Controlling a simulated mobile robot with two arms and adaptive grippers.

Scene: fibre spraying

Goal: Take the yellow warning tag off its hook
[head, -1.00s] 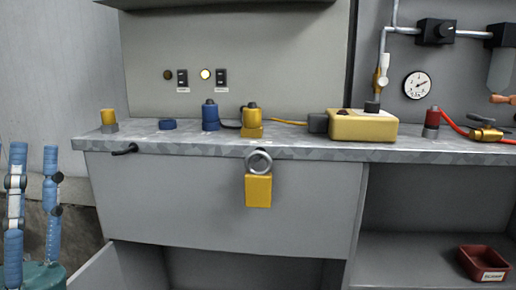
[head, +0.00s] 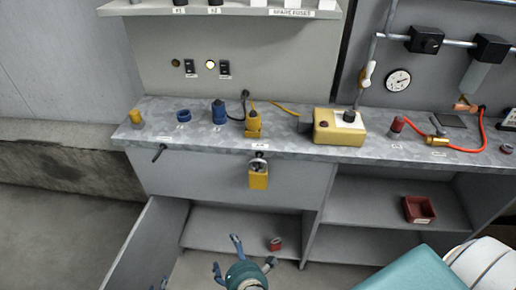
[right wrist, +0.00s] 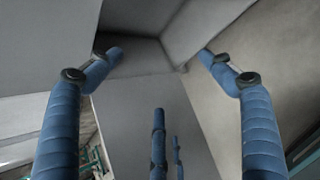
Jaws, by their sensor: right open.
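The yellow warning tag (head: 258,181) hangs below the front edge of the workbench, in front of the grey panel. A round grey ring (head: 258,164) sits at its top, close to a small dark hook (head: 259,154). My right gripper (head: 242,256) is low at the bottom of the head view, below the tag and well apart from it. Its blue fingers are spread and hold nothing. In the right wrist view the open fingers (right wrist: 160,78) point towards grey cabinet panels, and the tag does not show there.
The workbench top (head: 290,140) carries a yellow box (head: 338,130), blue and yellow connectors and a red hose. An open cabinet door (head: 150,245) stands left of my right gripper.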

